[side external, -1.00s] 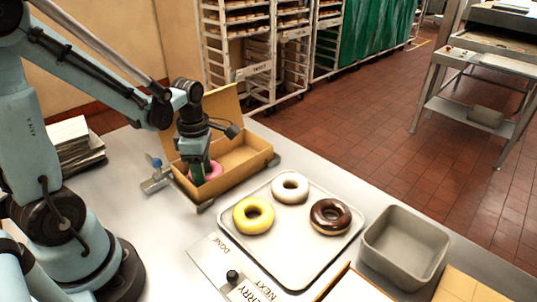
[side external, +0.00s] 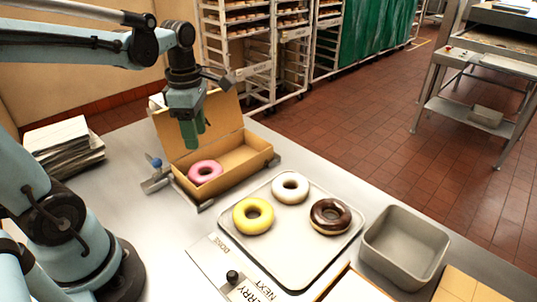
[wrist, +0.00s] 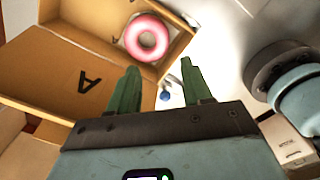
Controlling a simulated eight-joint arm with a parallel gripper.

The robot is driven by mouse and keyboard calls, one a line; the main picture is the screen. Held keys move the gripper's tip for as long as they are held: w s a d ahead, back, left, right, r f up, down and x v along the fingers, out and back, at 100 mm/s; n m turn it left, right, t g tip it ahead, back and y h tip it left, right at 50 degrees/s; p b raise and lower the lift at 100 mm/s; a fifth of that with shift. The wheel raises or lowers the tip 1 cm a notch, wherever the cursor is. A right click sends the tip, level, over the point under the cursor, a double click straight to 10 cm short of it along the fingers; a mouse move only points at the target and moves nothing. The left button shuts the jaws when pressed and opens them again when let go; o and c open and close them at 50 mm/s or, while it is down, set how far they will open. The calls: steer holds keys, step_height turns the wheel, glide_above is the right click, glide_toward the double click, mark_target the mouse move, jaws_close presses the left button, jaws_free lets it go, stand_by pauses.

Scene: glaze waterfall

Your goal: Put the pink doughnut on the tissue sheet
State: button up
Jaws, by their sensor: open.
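The pink doughnut (side external: 205,172) lies flat in the left end of the open cardboard box (side external: 258,158). It also shows in the wrist view (wrist: 147,37), in the box (wrist: 190,38) beyond my fingertips. My gripper (side external: 195,138) is open and empty, raised above the doughnut in front of the box's upright lid. Its two green fingers (wrist: 160,67) stand apart in the wrist view with nothing between them. I cannot make out a tissue sheet inside the box or under the doughnut.
A tray (side external: 293,272) holds a yellow doughnut (side external: 240,215), a white doughnut (side external: 290,174) and a chocolate doughnut (side external: 330,230). A grey bin (side external: 405,245) stands to its right. A stack of sheets (side external: 60,135) lies at the left. A metal fixture (side external: 155,178) touches or adjoins the box's left end.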

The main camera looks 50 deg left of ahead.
steer(key=d+m+t, duration=0.3)
steer(key=d+m, duration=0.1)
steer(key=m, duration=0.9)
steer(key=d+m+t, duration=0.4)
steer(key=m, duration=0.9)
steer(key=shift+d+f, duration=0.2)
